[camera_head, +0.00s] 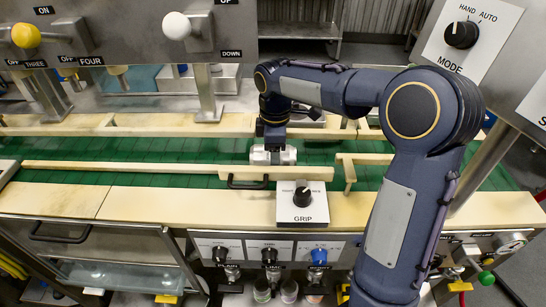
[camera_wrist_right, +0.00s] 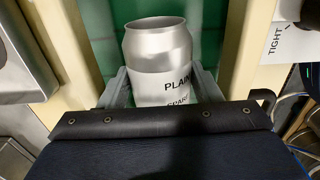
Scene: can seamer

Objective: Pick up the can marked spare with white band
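A silver can (camera_wrist_right: 158,50) with a white band stands out in the right wrist view. The band reads "PLAIN", with a lower word that looks like "SPARE", partly hidden by the gripper body. My right gripper (camera_wrist_right: 160,90) has one finger against each side of the can, with no clear gap on either side. In the head view my right gripper (camera_head: 272,154) points down over the green conveyor belt (camera_head: 130,150), behind the front rail. My left gripper is not in view.
Cream rails (camera_head: 120,169) edge the belt, with a black handle (camera_head: 247,184) in front. A GRIP knob box (camera_head: 302,205) stands on the front ledge. A panel with levers (camera_head: 178,26) hangs above at left, and a MODE panel (camera_head: 462,35) is at right. The left belt is clear.

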